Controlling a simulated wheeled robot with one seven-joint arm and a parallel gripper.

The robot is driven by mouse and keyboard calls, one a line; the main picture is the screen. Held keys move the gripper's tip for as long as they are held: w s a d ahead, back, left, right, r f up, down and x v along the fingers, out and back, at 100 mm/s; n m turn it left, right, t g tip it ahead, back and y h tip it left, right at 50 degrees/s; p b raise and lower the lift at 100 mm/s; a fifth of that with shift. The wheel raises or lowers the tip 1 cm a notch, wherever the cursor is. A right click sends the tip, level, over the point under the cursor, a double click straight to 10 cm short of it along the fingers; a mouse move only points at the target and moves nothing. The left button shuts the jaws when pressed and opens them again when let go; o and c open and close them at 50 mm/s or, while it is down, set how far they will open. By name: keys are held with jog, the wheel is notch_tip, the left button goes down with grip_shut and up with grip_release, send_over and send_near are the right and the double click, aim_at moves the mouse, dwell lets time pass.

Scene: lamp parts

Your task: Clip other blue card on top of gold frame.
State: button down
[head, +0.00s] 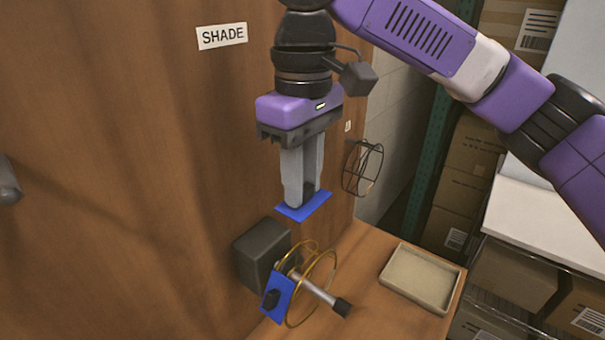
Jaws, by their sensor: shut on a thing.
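My gripper (304,205) points down and is shut on a flat blue card (318,207). The card lies about level just under the fingertips, above the gold frame and apart from it. The gold frame (333,268) is a set of thin wire rings around a grey rod with a black end. The rod sticks out from a dark grey block at the wooden panel.
A black wire cage (362,168) hangs on the panel to the right of my gripper. A shallow beige tray (421,280) sits on the wooden ledge at the right. The dark grey block (262,250) juts out below my gripper. A SHADE label (222,36) is above.

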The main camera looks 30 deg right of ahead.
jog(key=shift+a+f+b, duration=0.1)
jog(key=shift+f+b, duration=2.75)
jog(key=shift+b, duration=0.25)
jog(key=shift+f, duration=0.85)
jog(key=shift+f, duration=0.95)
jog(key=shift+f+p, duration=0.3)
jog(key=shift+f, duration=0.35)
jog(key=c, duration=1.1)
grip_release()
jog(key=shift+o, duration=0.2)
